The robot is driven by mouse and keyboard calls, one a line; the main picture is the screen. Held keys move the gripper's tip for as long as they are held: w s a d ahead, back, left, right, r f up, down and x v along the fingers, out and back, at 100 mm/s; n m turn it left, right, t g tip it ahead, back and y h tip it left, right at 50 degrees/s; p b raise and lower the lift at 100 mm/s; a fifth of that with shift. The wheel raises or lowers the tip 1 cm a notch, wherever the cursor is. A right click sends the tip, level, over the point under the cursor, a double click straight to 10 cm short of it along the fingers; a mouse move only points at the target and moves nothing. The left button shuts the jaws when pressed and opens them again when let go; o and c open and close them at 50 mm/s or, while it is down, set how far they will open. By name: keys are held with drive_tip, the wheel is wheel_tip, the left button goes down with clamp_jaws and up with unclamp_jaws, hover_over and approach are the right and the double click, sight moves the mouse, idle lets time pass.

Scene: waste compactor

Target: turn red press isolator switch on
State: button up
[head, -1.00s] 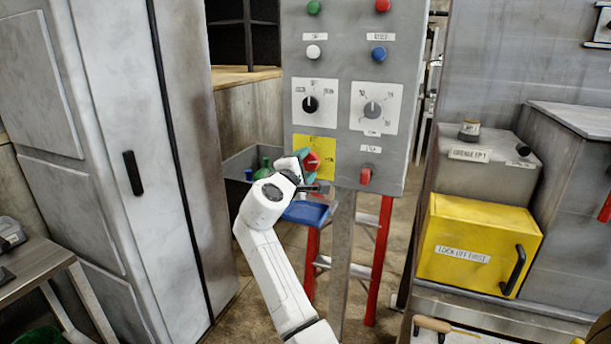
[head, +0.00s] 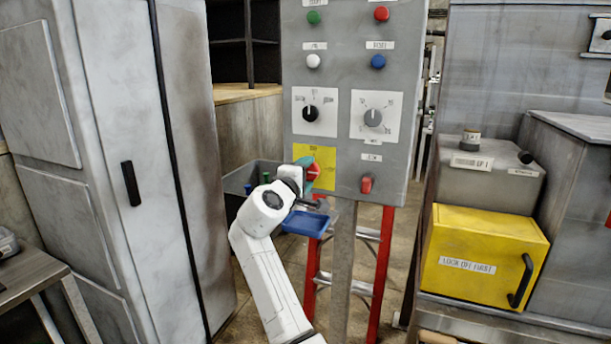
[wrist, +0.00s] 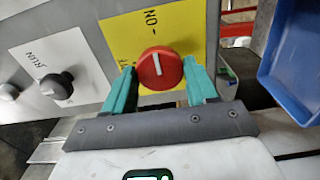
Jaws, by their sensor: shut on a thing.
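The red isolator switch (head: 313,171) is a round knob on a yellow plate (head: 325,153) at the lower left of the grey control panel. In the wrist view the red knob (wrist: 159,68) shows a short white pointer line, close to upright in that picture, and part of the word "ON" is legible on the yellow plate (wrist: 185,22). My gripper (wrist: 160,85) has its teal fingers on either side of the knob and is shut on it. In the head view my gripper (head: 308,174) partly covers the knob.
Above on the panel are a black selector (head: 310,114), a grey dial (head: 373,118) and several push buttons. A small red switch (head: 367,184) sits right of the yellow plate. A blue tray (head: 306,222) is just below my gripper. A grey cabinet (head: 100,150) stands left.

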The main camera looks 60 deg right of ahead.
drive_tip(key=o, duration=1.1)
drive_tip(key=shift+c, duration=0.2)
drive_tip(key=a, duration=1)
drive_tip(key=shift+s+a+b, duration=0.35)
drive_tip(key=shift+s+a, duration=0.05)
drive_tip(key=shift+s, duration=0.05)
drive_tip(key=s+a+f+t+y+p, duration=0.1)
drive_tip(key=s+a+f+y, duration=0.25)
drive_tip(key=f, duration=0.45)
drive_tip(key=s+a+f+t+y+p, duration=0.1)
drive_tip(key=s+a+f+y, duration=0.2)
drive_tip(key=f, duration=0.6)
drive_tip(key=s+a+f+t+y+p, duration=0.1)
drive_tip(key=a+f+y, duration=0.2)
drive_tip(key=a+f, duration=0.35)
drive_tip(key=s+a+f+m+g+y+p, duration=0.1)
drive_tip(key=s+a+f+g+y, duration=0.2)
drive_tip(key=s+a+f+y, duration=0.5)
drive_tip(key=s+a+f, duration=0.4)
drive_tip(key=s+a, duration=0.3)
drive_tip(key=s, duration=0.1)
drive_tip(key=shift+s+f, duration=0.2)
drive_tip(key=shift+s, duration=0.05)
